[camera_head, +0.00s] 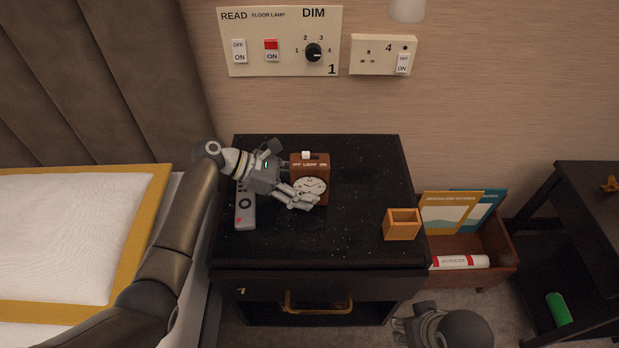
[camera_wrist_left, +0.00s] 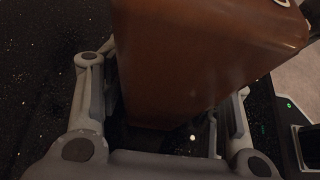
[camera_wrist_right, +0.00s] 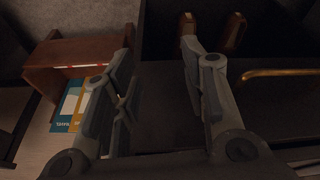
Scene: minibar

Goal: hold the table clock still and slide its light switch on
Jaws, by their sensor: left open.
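The brown table clock (camera_head: 323,171) stands upright on the black nightstand, its white dial facing front. Its top is marked OFF LIGHT ON. The white light switch knob (camera_head: 306,155) sits behind those words, slightly left of the middle. My left gripper (camera_head: 301,199) is at the clock's left and front, partly covering the lower dial. In the left wrist view the clock's brown body (camera_wrist_left: 190,60) lies between its open fingers (camera_wrist_left: 165,95); contact is not clear. My right gripper (camera_head: 408,326) is low in front of the nightstand's right side. It is open and empty in its wrist view (camera_wrist_right: 157,55).
A grey remote (camera_head: 245,212) lies left of the clock, beside my left arm. A small open wooden box (camera_head: 402,224) stands at the nightstand's right edge. The top between clock and box is clear. The drawer handle (camera_head: 317,303) sticks out in front. A wooden magazine crate (camera_head: 490,270) stands right.

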